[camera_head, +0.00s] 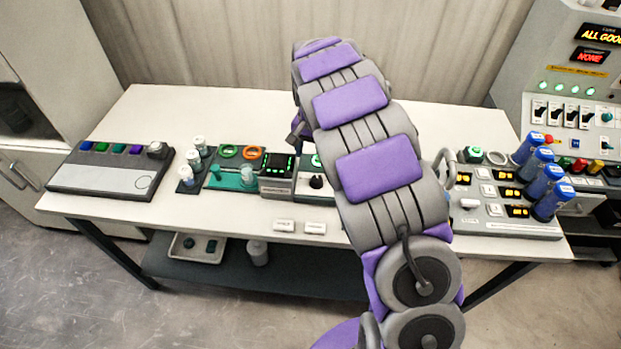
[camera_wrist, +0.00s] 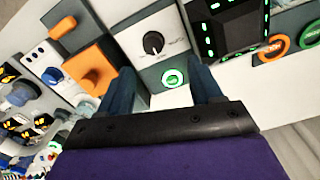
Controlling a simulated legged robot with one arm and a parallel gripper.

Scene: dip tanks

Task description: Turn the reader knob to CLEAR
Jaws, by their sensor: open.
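The reader knob (camera_wrist: 153,43) is a round black dial with a white pointer line on a pale panel (camera_wrist: 133,27), near the top middle of the wrist view. A green-lit round button (camera_wrist: 173,77) sits on the panel below it. In the head view the knob (camera_head: 316,182) is a small black dial beside my arm. My gripper (camera_wrist: 163,72) is open and empty, its two dark fingers apart. In the picture the knob lies beyond the fingertips, and I see no contact. The panel's small lettering is too blurred to read. My arm hides part of the panel in the head view.
A dark box with a green display (camera_head: 277,170) stands directly left of the panel. Green and orange rings (camera_head: 252,153) lie further left. Two white blocks (camera_head: 315,228) lie at the table's front edge. Blue cylinders (camera_head: 545,185) stand at the right.

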